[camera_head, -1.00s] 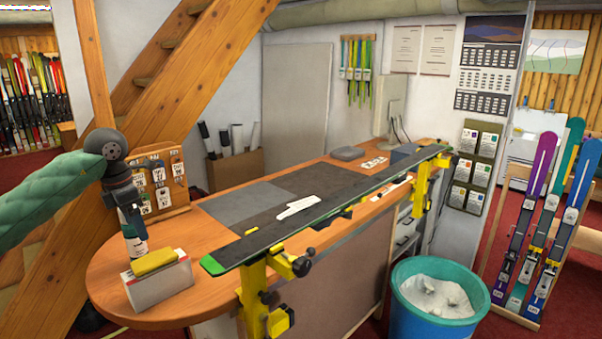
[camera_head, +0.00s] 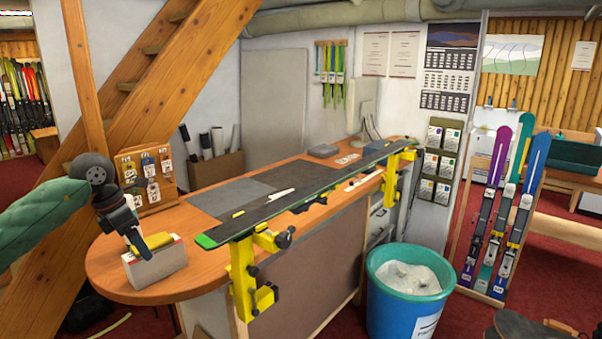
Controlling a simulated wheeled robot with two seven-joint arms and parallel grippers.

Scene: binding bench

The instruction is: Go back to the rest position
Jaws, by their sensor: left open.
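My left gripper (camera_head: 141,246) hangs at the left end of the bench, pointing down and tilted. It is open, with its fingers just over or beside the yellow block (camera_head: 158,241) on the white box (camera_head: 157,265). I cannot tell whether they touch the block. My green-sleeved left arm comes in from the left edge. My right gripper is out of view.
A dark ski (camera_head: 300,200) lies across yellow vises (camera_head: 243,280) along the front of the wooden bench (camera_head: 110,262). A tag board (camera_head: 147,180) stands close behind my left gripper. A blue bin (camera_head: 390,311) stands at the bench's front right. Skis (camera_head: 484,210) stand on a rack at right.

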